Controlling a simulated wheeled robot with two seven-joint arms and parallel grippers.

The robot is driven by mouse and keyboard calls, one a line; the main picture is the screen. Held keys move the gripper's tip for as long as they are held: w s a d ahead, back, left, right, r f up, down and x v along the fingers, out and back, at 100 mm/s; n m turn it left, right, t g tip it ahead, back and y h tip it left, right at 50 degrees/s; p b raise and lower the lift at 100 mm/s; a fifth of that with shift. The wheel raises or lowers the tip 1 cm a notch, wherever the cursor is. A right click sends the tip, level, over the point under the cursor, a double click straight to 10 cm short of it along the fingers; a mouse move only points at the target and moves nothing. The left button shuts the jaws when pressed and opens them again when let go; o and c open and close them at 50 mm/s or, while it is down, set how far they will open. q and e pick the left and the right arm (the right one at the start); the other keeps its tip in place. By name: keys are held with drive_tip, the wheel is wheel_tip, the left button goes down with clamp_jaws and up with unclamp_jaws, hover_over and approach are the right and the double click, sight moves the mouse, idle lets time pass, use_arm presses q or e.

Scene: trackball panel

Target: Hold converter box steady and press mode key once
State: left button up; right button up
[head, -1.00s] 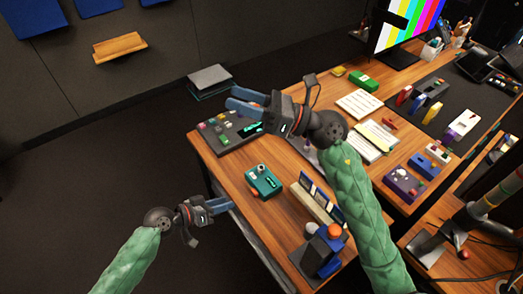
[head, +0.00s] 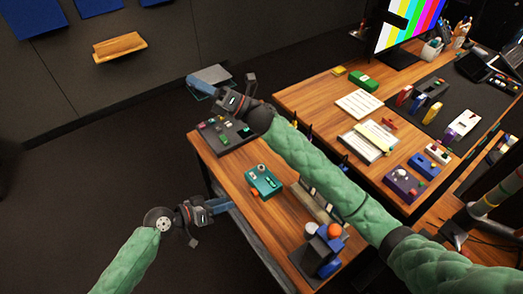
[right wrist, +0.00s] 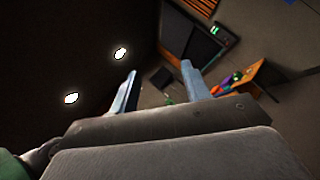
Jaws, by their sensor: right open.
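A small teal box (head: 264,182) sits on the near wooden table, with a pale knob on top, a red part at its left and a dark strip with green at its right. I take it for the converter box; no label is legible, and I cannot tell which part is the mode key. My left gripper (head: 226,205) is low at the table's left edge, apart from the teal box; its finger gap is unclear. My right gripper (head: 196,84) is beyond the table's far left corner, open and empty. Its spread fingers also show in the right wrist view (right wrist: 160,82).
A dark panel with coloured keys (head: 226,133) lies at the far left corner, beneath my right arm. My right arm crosses above the table. Bare wood (head: 232,165) shows left of the teal box.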

drive_tip(key=w+a+f, duration=0.1)
drive_tip(key=n+g+h, duration=0.3)
drive_tip(key=n+h, duration=1.5)
drive_tip(key=h, duration=0.6)
hover_over(262, 166)
wheel_tip(262, 166, down, 24)
drive_tip(key=shift+s+f, duration=0.15)
drive_tip(key=shift+f, duration=1.75)
drive_tip(key=shift+s+f, duration=0.15)
drive_tip(key=shift+f, duration=1.75)
